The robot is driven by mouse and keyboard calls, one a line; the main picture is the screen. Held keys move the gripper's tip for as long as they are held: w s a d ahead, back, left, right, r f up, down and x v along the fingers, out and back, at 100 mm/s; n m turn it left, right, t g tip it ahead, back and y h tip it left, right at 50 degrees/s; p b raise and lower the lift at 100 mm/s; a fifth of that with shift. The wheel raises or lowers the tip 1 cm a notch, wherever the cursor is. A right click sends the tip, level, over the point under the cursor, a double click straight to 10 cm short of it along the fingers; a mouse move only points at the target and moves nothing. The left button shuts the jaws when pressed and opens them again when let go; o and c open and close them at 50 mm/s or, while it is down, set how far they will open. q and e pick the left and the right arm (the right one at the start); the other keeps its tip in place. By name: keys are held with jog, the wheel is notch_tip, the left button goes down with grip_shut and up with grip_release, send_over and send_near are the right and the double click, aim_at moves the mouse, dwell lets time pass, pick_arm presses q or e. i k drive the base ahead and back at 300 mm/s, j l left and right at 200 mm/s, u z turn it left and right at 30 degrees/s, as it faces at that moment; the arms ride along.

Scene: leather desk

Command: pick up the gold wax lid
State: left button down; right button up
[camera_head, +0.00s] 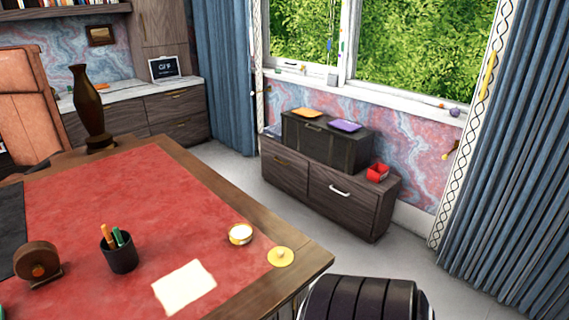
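The gold wax lid (281,257) is a flat yellow disc with a small raised knob at its middle. It lies near the right corner of the desk, across the border between the red leather top and the wooden edge. A small round gold container (240,234) with a pale top stands a little behind and left of it, apart from it. Neither of my grippers is in view, so I cannot see their state. Nothing covers the lid.
The desk's red leather (140,208) is mostly clear around the lid. A pale paper sheet (184,287) and a dark pen cup (119,255) lie to the left. A vase (91,110) stands at the back. A black ribbed rounded object (365,300) is beside the desk's right edge.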

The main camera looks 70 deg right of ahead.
aim_at(279, 257)
jog(key=z, duration=1.75)
